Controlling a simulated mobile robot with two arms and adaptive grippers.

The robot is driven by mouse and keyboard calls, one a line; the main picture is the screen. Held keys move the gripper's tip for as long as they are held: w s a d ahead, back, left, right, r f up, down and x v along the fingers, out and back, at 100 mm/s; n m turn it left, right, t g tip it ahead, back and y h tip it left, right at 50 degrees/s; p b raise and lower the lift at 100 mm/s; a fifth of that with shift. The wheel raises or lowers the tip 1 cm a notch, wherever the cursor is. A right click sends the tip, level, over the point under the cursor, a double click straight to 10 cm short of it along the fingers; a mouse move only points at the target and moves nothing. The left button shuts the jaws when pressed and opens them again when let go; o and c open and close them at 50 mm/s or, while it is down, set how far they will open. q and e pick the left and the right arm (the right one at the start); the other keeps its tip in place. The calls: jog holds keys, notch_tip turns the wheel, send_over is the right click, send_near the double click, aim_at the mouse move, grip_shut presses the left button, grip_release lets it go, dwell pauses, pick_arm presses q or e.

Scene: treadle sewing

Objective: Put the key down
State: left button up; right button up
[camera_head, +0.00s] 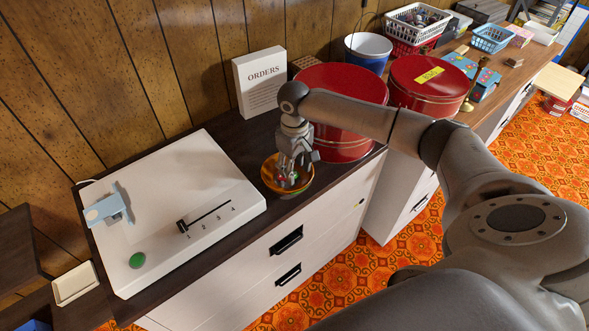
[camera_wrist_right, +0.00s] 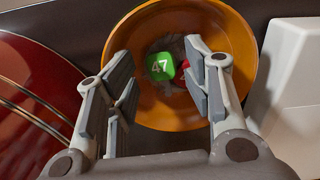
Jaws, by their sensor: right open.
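My right gripper (camera_head: 292,168) points down into an orange-brown bowl (camera_head: 267,175) on the dark top of the white cabinet. In the right wrist view the two fingers of the gripper (camera_wrist_right: 157,53) are spread apart with a gap between them. Between and beyond them, inside the bowl (camera_wrist_right: 238,42), lies a green tag marked 47 (camera_wrist_right: 160,66), with something red (camera_wrist_right: 184,66) and grey beside it. The fingers do not appear to grip the tag. I cannot make out the metal of a key. My left gripper is not in view.
A white device with a slider and green button (camera_head: 137,260) stands left of the bowl. Red round tins (camera_head: 342,148) stand close on the right, one partly behind my arm. An ORDERS sign (camera_head: 261,82) stands behind. Bare dark top (camera_head: 243,150) shows between device and bowl.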

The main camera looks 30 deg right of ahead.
notch_tip(320, 180, up, 11)
jog(key=shift+f+b, duration=0.15)
jog(key=shift+b, duration=0.15)
dwell(0.5)
